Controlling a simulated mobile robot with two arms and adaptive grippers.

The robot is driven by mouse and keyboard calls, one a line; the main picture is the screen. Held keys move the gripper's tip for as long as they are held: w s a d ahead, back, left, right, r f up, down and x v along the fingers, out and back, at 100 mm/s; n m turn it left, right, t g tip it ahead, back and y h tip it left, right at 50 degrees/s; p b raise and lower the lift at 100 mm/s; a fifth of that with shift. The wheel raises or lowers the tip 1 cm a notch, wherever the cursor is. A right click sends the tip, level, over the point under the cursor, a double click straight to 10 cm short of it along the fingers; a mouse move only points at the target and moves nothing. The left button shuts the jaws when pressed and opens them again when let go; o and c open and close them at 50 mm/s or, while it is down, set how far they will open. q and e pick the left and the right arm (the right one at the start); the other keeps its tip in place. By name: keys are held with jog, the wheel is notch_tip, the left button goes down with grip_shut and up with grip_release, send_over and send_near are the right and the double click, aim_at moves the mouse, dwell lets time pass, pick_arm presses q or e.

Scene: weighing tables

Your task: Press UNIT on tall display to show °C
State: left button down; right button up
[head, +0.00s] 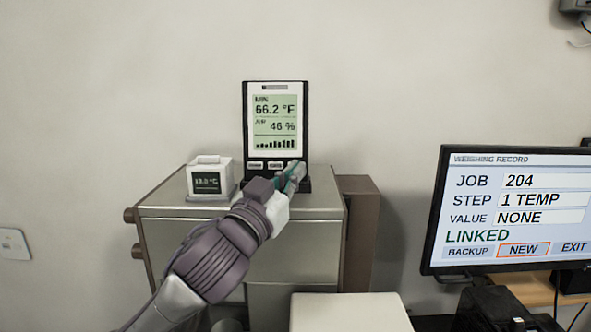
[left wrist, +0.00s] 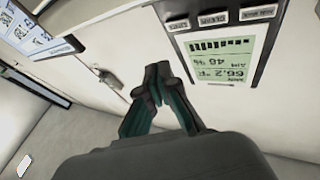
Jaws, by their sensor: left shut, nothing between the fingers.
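The tall display (head: 301,122) stands upright on a grey cabinet. Its screen reads 66.2 °F and 46 %, with a row of bars below. Buttons (head: 275,166) run along its lower front; the right end of the row is hidden behind my left gripper (head: 296,171). In the left wrist view the display (left wrist: 263,58) appears upside down, with three buttons (left wrist: 213,19) near the top edge; their labels are hard to read. My left gripper's fingertips (left wrist: 158,78) are closed together and empty, near the display's lower right front. I cannot tell whether they touch a button. My right gripper is out of view.
A small white cube-shaped display (head: 209,178) stands left of the tall one on the cabinet (head: 165,207). A monitor (head: 515,212) at the right reads JOB 204, STEP 1 TEMP, VALUE NONE, LINKED. A pale flat-topped surface (head: 348,312) lies in front.

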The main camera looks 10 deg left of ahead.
pick_arm(q)
jog(key=shift+w+a+f, duration=0.15)
jog(key=shift+w, duration=0.8)
jog(key=shift+w+a+f, duration=0.15)
jog(key=shift+w, duration=0.8)
jog(key=shift+w+a, duration=0.1)
jog(key=shift+w, duration=0.35)
jog(key=shift+a+r+p, duration=0.3)
jog(key=shift+r, duration=0.2)
dwell(1.1)
jog(key=shift+d+f, duration=0.1)
jog(key=shift+f, duration=0.05)
